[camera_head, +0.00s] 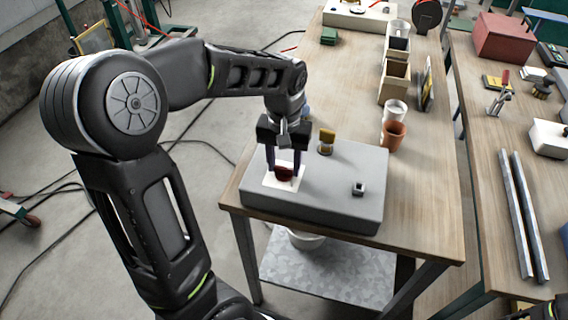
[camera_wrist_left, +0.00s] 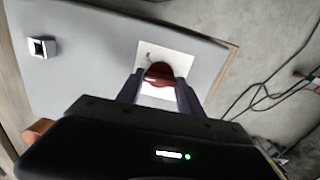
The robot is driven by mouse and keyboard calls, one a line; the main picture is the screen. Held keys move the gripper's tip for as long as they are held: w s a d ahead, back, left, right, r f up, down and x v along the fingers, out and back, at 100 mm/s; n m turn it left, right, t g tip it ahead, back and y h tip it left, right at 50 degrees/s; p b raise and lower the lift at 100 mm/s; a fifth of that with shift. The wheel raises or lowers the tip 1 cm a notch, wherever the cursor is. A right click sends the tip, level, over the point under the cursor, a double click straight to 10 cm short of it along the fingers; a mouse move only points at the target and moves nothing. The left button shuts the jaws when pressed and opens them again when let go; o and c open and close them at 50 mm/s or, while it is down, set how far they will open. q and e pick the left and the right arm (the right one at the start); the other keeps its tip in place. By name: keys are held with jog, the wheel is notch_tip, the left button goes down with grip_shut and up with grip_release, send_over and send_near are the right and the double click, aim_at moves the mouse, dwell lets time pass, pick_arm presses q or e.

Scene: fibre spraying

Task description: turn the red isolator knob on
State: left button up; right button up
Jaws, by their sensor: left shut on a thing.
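The red isolator knob (camera_head: 284,174) sits on a white square plate (camera_head: 270,182) on top of a grey box (camera_head: 330,208) at the table's near end. My left gripper (camera_head: 285,172) points down over the plate, with its two dark fingers on either side of the knob and shut on it. In the left wrist view the knob (camera_wrist_left: 159,75) shows between the fingers, against the white plate (camera_wrist_left: 178,60). A dark mark shows on the plate beside the knob. The fingers hide the knob's sides. My right gripper is not in view.
A second table with metal bars (camera_head: 524,215) is at right.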

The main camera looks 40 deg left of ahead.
aim_at(284, 167)
pick_arm(q)
jog(key=m, duration=0.4)
jog(key=shift+m, duration=0.3)
jog(key=shift+m+b, duration=0.35)
jog(key=shift+m, duration=1.65)
jog(key=o, duration=1.4)
notch_tip(284, 167, up, 8)
jog(key=shift+d+f+b, duration=0.1)
jog(key=shift+b, duration=0.35)
